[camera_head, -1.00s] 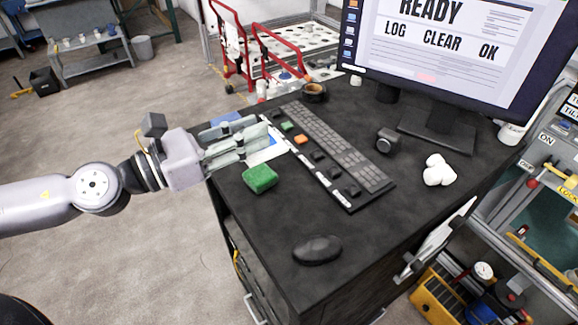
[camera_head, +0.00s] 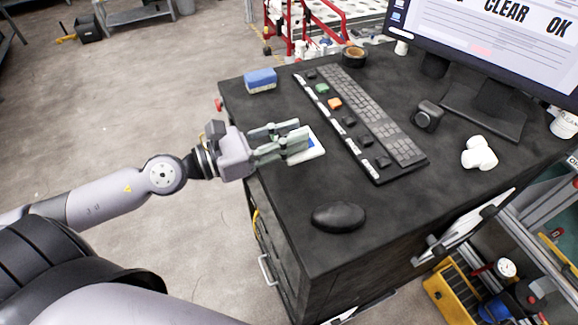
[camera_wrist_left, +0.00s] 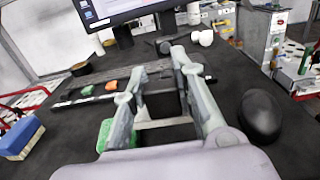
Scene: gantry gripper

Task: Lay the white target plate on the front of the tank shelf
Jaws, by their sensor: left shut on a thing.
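The tank shelf is not clearly identifiable; a teal panel between metal rails (camera_head: 548,194) shows at the right edge. My right gripper is not in view.
On the black desk (camera_head: 260,125) are a keyboard (camera_head: 372,115), mouse (camera_head: 338,216), blue sponge (camera_head: 260,79), small camera (camera_head: 427,116), white lumps (camera_head: 479,152) and monitor (camera_head: 500,45). A green block (camera_wrist_left: 105,134) lies beside my left fingers.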

